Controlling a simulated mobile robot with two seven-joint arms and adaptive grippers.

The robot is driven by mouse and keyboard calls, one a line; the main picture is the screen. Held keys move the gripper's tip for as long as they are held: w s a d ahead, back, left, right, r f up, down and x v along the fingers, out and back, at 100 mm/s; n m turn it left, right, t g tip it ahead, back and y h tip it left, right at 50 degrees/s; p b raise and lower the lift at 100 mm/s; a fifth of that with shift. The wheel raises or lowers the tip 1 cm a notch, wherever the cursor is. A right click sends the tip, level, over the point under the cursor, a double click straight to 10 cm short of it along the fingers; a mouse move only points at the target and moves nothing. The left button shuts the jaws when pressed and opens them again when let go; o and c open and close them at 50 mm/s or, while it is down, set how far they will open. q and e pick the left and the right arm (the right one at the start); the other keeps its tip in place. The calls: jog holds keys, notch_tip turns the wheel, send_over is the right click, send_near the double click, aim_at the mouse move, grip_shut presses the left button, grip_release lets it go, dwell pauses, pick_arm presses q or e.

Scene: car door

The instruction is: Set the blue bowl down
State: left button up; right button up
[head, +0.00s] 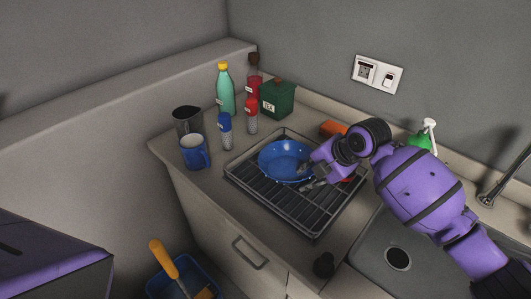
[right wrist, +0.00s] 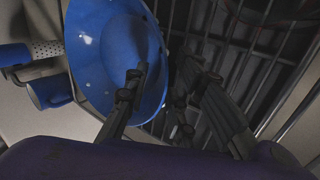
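The blue bowl (head: 284,160) sits upright, or nearly so, over the black wire dish rack (head: 313,222). My right gripper (head: 308,182) is at the bowl's right rim. In the right wrist view the bowl (right wrist: 104,60) fills the upper left. There the fingers of my right gripper (right wrist: 163,78) stand apart, one over the inside of the bowl and one outside its rim. I see a gap between the fingertips and the rim, so the gripper looks open around it. My left gripper is not in view.
A blue mug (head: 193,153), a dark pitcher (head: 187,121), a green bottle (head: 225,90), shakers and a green tea tin (head: 277,99) stand left of and behind the rack. The sink (head: 377,254) lies to the right. The rack's front part is bare.

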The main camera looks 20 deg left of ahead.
jog(key=v, duration=1.2)
